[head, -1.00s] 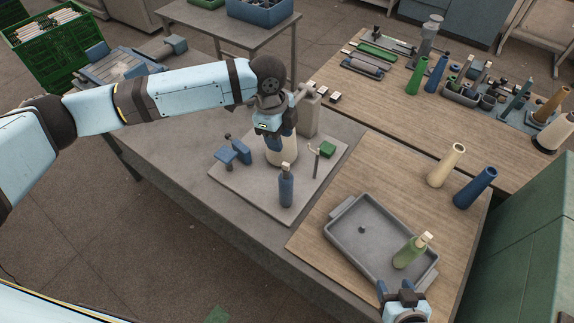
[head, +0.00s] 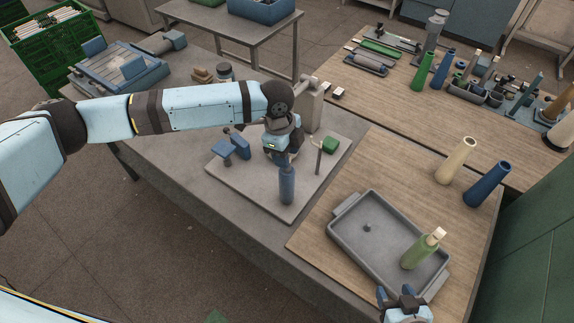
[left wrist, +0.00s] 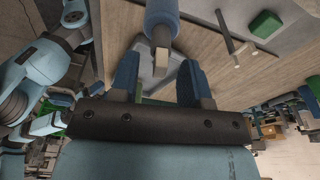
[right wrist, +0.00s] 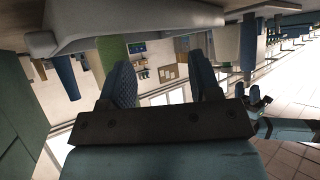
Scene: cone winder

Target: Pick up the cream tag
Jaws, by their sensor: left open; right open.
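A small cream tag (left wrist: 161,60) stands on the end of a blue bottle-shaped piece (head: 287,186), which is upright on a grey plate (head: 250,190). My left gripper (head: 284,158) is at the top of this piece and hides the tag in the head view. In the left wrist view, its open fingers (left wrist: 158,80) lie either side of the tag; I cannot tell whether they touch it. A green bottle-shaped piece (head: 417,254) in the grey tray (head: 345,240) carries another pale tag (head: 438,234). My right gripper (head: 403,298) is open and empty by the tray's near edge.
On the plate, a blue fixture (head: 232,148) stands left of my left gripper. A thin hooked post (head: 319,157) and a green block (head: 331,145) are at its right. A cream cone (head: 457,160) and a blue cone (head: 488,184) stand behind the tray.

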